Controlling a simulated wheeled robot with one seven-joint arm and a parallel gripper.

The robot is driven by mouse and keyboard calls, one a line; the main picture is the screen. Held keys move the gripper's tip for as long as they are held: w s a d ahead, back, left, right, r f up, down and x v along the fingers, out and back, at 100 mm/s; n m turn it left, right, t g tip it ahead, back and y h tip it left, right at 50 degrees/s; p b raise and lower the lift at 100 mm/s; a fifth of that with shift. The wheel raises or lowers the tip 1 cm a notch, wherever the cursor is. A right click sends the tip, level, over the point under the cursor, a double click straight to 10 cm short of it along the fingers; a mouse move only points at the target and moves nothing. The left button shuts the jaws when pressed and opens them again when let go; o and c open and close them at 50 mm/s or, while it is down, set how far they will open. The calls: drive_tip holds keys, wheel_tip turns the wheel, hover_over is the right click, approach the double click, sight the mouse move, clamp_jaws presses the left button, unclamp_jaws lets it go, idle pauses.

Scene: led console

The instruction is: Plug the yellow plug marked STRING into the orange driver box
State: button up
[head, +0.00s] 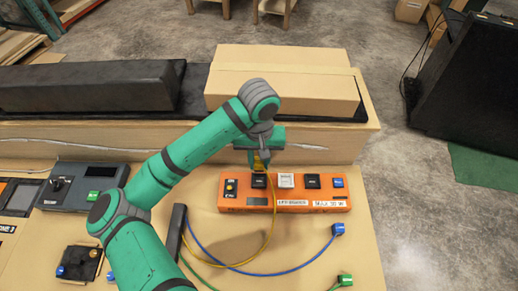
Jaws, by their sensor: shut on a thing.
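My gripper (260,158) is shut on the yellow plug (260,164), which is small and partly hidden by the fingers. It points down over the left part of the orange driver box (260,203), just above or at a black socket (259,181); I cannot tell whether they touch. The plug's yellow cable (274,215) runs down and curves left. The box has a row of black, white and blue parts on top and a label reading "MAX 30 W" (329,204). The STRING marking is not readable here.
A blue plug (338,229) and a green plug (345,280) lie on cables on the tan table (300,235). A black bar (177,230) and a grey box (85,187) stand left. A cardboard box (285,85) sits on the ledge behind.

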drive_tip(key=shift+f, duration=3.6)
drive_tip(key=shift+s, duration=0.15)
drive_tip(key=shift+w+f, duration=0.2)
drive_tip(key=shift+f, duration=0.2)
